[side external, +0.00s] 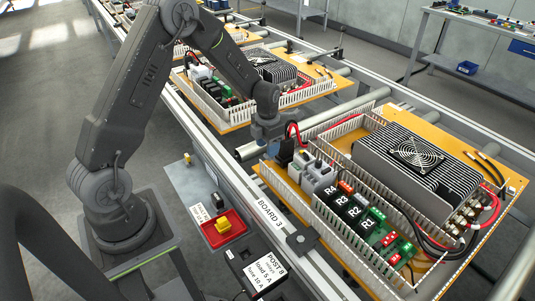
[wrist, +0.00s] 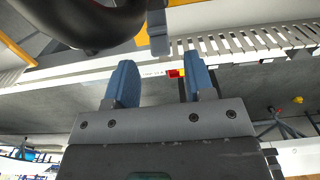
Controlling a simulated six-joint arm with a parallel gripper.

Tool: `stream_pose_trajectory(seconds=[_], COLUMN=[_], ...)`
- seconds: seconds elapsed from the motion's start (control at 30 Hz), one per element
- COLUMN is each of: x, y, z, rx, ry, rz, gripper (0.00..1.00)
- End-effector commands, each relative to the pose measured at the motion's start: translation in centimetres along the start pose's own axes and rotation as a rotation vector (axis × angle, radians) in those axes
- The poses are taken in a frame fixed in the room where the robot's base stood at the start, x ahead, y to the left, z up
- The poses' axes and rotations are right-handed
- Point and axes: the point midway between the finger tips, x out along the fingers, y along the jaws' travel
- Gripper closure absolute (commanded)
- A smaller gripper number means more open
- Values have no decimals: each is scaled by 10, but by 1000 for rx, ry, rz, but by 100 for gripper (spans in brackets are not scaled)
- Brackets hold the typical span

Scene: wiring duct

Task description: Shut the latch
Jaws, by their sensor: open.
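My gripper (side external: 266,142) is over the near left corner of the closest orange board (side external: 262,172). In the wrist view its two blue fingers (wrist: 160,84) are apart with nothing between them. A black block (side external: 286,151) with a red cable and grey modules (side external: 316,172) stand on the board just right of the gripper. I cannot tell which part is the latch. In the wrist view a narrow grey piece (wrist: 158,30) stands beyond the fingers, beside a large dark rounded shape at top left.
White slotted duct walls (side external: 350,232), green relay blocks (side external: 368,228) and a finned box with a fan (side external: 418,160) fill the board. A dark clamp (side external: 301,240) sits on the conveyor rail. A red tray with a yellow block (side external: 223,226) lies left of the rail.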

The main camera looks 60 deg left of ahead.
Motion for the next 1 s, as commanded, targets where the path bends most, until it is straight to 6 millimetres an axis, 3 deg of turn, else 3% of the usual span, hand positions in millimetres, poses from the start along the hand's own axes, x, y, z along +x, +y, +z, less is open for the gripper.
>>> stream_pose_trajectory(seconds=[0.23,0.63,1.0], x=[31,37,37], y=[0,0,0], z=[0,0,0], rx=[1,1,1], ry=[2,-1,-1], rz=[-1,0,0], gripper=[51,52,87])
